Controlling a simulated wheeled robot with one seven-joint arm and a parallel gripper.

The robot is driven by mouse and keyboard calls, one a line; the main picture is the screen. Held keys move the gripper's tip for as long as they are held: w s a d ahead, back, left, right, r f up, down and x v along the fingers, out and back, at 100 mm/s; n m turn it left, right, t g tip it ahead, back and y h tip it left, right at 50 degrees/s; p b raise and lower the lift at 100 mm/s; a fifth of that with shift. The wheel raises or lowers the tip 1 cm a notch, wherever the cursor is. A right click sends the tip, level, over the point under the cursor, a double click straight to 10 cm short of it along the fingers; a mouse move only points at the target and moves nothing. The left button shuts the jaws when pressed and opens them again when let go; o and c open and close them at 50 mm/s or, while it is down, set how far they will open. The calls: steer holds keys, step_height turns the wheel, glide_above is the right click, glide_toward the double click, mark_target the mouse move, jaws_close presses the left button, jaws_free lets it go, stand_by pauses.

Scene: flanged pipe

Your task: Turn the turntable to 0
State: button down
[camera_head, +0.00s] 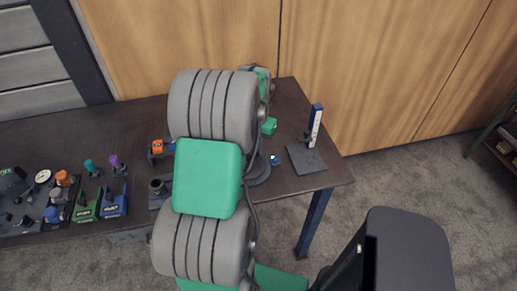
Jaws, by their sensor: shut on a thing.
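A dark round base (260,174), which may be the turntable, shows partly at the right edge of my arm on the table. A small blue part (275,159) sits at its right side. My arm's grey and green links cover most of it, so its angle and any marks cannot be read. The fingers of my gripper are hidden behind my arm, and I cannot see what they touch.
The dark table (120,125) runs to the left. A stand with a blue and white upright (314,127) is near its right end. An orange part (157,147), green block (83,211), blue block (115,204) and several coloured-knob fixtures stand left of my arm.

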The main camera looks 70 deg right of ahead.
steer(key=shift+w+d+n+b, duration=0.15)
steer(key=shift+w+n, duration=0.35)
steer(key=shift+n, duration=0.7)
steer(key=shift+w+d+n+b, duration=0.15)
steer(key=shift+w+n, duration=0.35)
steer(key=shift+n, duration=0.7)
steer(key=shift+w+a+r+n, duration=0.1)
steer(key=shift+w+n, duration=0.2)
steer(key=shift+n, duration=0.5)
steer(key=shift+w+a+f+n, duration=0.15)
steer(key=shift+w+n, duration=0.15)
steer(key=shift+n, duration=0.5)
steer(key=shift+w+a+r+n, duration=0.15)
steer(key=shift+w+n, duration=0.15)
steer(key=shift+n, duration=0.5)
steer(key=shift+w+n, duration=0.1)
steer(key=shift+n, duration=0.2)
steer(key=c, duration=1.4)
jaws_free()
steer(key=shift+a, duration=0.1)
steer(key=shift+o, duration=0.2)
step_height(320, 180, up, 8)
steer(key=b, duration=0.1)
